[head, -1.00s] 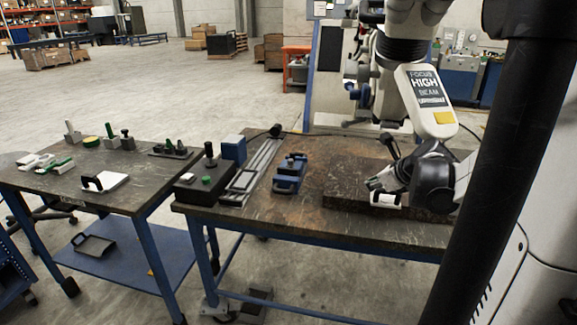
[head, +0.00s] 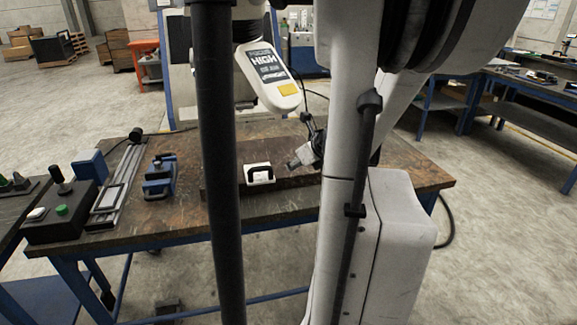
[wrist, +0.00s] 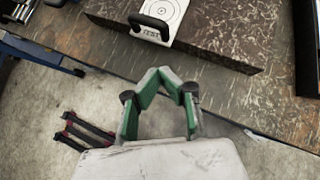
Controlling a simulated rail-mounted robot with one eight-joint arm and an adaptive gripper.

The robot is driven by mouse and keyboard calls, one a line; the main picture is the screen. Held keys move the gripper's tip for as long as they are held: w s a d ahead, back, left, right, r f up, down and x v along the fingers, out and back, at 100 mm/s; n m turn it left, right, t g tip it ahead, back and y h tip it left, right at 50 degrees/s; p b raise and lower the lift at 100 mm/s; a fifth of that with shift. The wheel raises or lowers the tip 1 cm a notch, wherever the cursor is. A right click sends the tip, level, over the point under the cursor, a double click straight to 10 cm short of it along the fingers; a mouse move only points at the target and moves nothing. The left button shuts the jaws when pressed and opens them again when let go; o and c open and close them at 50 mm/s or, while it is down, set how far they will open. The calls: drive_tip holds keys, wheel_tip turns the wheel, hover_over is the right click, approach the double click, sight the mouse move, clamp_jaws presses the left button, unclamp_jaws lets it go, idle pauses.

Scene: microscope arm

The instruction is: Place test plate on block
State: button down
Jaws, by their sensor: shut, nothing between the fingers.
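The white test plate (head: 259,181) with its black handle lies on the dark brown block (head: 222,183) on the worktable. In the wrist view the plate (wrist: 172,12) shows its "TEST" label and ring target, lying flat on the block (wrist: 232,35); its top is cut off by the frame edge. My gripper (head: 293,163) is to the right of the plate in the head view, apart from it.
A blue clamp-like fixture (head: 160,177), a slotted rail (head: 118,185) and a black control box (head: 62,212) stand left of the block on the worktable. A thin cable runs behind. Bare tabletop (head: 182,205) lies between fixture and block.

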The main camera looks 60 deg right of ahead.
drive_tip(key=w+d+f+b, duration=0.1)
drive_tip(key=w+d+f, duration=0.1)
drive_tip(key=w+f, duration=0.3)
drive_tip(key=w, duration=0.4)
drive_tip(key=shift+d+f, duration=0.25)
drive_tip(key=shift+d, duration=0.1)
